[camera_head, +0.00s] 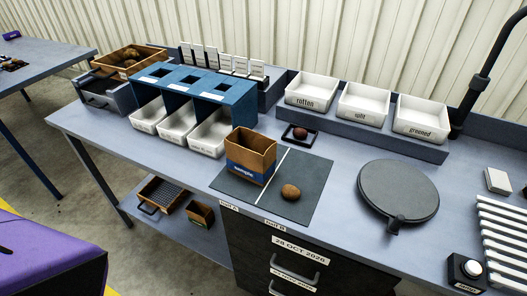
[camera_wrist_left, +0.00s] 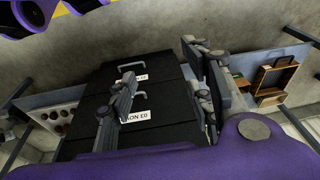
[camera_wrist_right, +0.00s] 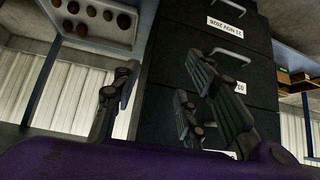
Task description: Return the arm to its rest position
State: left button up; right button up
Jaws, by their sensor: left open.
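My left gripper (camera_wrist_left: 165,100) shows in the left wrist view with its fingers wide apart and nothing between them. The dark drawer unit stands beyond it. My right gripper (camera_wrist_right: 160,100) shows in the right wrist view with its fingers apart and nothing between them, also facing the dark drawers. Neither gripper shows in the head view. A purple part of my own body fills the lower left corner there. On the table, a brown potato (camera_head: 291,192) lies on the dark mat (camera_head: 310,205), beside an open cardboard box (camera_head: 250,160).
The blue-grey workbench (camera_head: 330,160) holds a blue sorter (camera_head: 190,85) with white bins, white trays (camera_head: 311,91) labelled rotten, split and greened, a dark round plate (camera_head: 398,190) and a small dish with a reddish potato (camera_head: 300,133). Dark drawers (camera_head: 290,262) with handles stand below.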

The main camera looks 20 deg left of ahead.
pick_arm(q)
jog(key=w+d+f+t+h+p, duration=0.1)
jog(key=w+d+f+t, duration=0.2)
jog(key=w+f+t, duration=0.2)
jog(key=shift+w+f+t, duration=0.3)
jog(key=shift+w+t, duration=0.3)
jog(key=shift+w, duration=0.4)
pick_arm(e)
jog(key=shift+a+r, duration=0.1)
jog(key=shift+r, duration=0.55)
pick_arm(q)
jog(key=shift+d, duration=0.1)
pick_arm(e)
jog(key=shift+w+a, duration=0.1)
jog(key=shift+w, duration=0.15)
jog(key=shift+w+a+r, duration=0.15)
jog(key=shift+w, duration=0.15)
